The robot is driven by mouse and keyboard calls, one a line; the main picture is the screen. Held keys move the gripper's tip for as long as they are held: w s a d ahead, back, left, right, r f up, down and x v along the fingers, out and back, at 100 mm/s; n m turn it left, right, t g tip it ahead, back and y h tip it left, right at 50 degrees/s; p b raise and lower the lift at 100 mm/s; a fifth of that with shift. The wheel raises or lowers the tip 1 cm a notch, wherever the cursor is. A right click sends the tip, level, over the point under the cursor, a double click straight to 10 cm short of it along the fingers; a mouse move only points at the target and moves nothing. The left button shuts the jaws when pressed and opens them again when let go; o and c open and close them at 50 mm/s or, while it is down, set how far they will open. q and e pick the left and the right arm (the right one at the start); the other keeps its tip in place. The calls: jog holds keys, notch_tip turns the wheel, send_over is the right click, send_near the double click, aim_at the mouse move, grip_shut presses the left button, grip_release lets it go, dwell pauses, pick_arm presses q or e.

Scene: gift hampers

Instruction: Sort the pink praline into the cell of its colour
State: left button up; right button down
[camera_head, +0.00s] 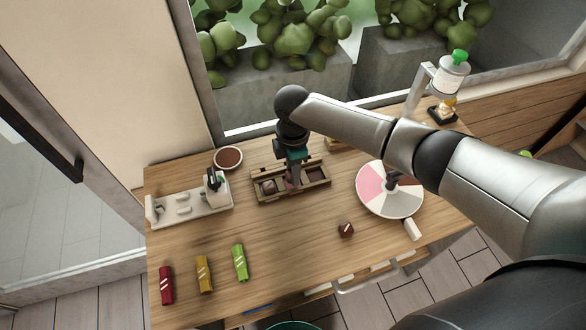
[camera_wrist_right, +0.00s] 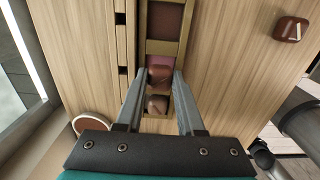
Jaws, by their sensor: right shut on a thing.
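A long wooden box (camera_head: 262,199) with several cells stands at the back middle of the table; it also shows in the wrist view (camera_wrist_right: 153,46). My right gripper (camera_wrist_right: 162,78) points down over its middle cell, shut on a brown praline with a pinkish tint (camera_wrist_right: 160,72). The praline is at a cell with a pink floor (camera_wrist_right: 160,60); I cannot tell whether it touches the floor. Another brown praline (camera_wrist_right: 157,104) lies in the neighbouring cell, at left in the head view (camera_head: 269,186). The far cell (camera_wrist_right: 165,20) is dark and empty. My left gripper is out of view.
A loose brown praline with a white stripe (camera_head: 346,229) lies on the table. A pink and white disc (camera_head: 402,205) is at right. A grey tray (camera_head: 185,220), a brown-filled bowl (camera_head: 228,158) and red, yellow and green pieces (camera_head: 204,275) are at left.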

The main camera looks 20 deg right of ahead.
jog(key=shift+f, duration=0.65)
dwell(1.5)
jog(key=shift+r+p, duration=0.1)
jog(key=shift+p, duration=0.35)
dwell(0.6)
jog(key=shift+c, duration=2.2)
grip_release()
jog(key=shift+r, duration=0.1)
jog(key=shift+w+r, duration=0.1)
jog(key=shift+r, duration=0.15)
notch_tip(320, 180, up, 15)
jog(key=p, duration=0.2)
jog(key=shift+s+f, duration=0.2)
jog(key=shift+f, duration=0.1)
